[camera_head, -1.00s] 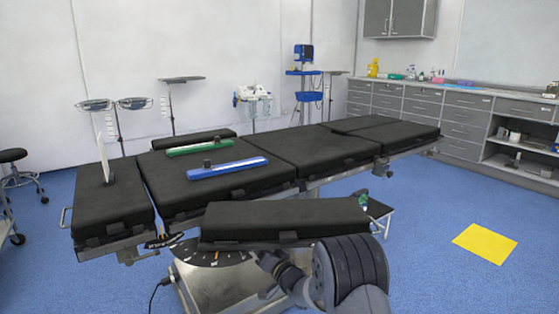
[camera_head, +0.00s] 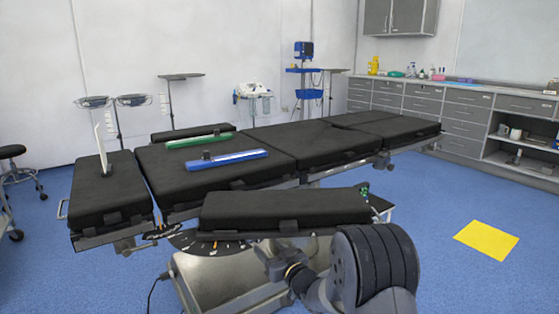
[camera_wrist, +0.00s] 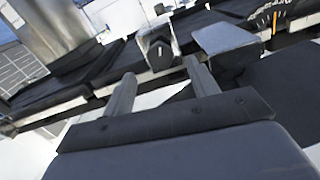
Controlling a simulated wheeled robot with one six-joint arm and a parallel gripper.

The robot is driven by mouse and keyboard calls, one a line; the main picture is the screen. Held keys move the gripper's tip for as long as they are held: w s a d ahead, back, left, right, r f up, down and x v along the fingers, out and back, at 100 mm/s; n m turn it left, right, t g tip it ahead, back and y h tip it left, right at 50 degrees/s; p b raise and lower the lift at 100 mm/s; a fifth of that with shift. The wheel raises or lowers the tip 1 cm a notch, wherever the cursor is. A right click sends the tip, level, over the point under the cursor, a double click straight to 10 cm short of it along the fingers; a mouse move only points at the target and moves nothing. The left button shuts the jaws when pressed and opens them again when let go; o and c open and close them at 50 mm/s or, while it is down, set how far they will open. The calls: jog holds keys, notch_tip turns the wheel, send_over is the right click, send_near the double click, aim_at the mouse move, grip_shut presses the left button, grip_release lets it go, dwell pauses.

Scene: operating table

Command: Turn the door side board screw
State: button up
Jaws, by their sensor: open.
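The operating table carries a black padded side board (camera_head: 285,208) along its near edge. My gripper (camera_head: 272,258) is low under the front of this board, and its fingertips are small and partly hidden in the head view. In the wrist view my gripper (camera_wrist: 159,67) is open, with two grey fingers apart and nothing held. A dark knob-like screw with a pale stripe (camera_wrist: 160,51) shows just beyond and between the fingertips. I cannot tell whether the fingers touch it. A grey block with a dark round part (camera_wrist: 225,40) is to its right.
A blue board (camera_head: 228,160) and a green board (camera_head: 200,140) lie on the black table pads (camera_head: 320,143). The steel table base (camera_head: 225,280) stands below the side board. Blue floor with a yellow square (camera_head: 486,240) is clear at the right.

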jog(key=p+v, duration=0.1)
jog(key=v, duration=0.4)
jog(key=shift+s, duration=0.1)
jog(key=shift+d, duration=0.15)
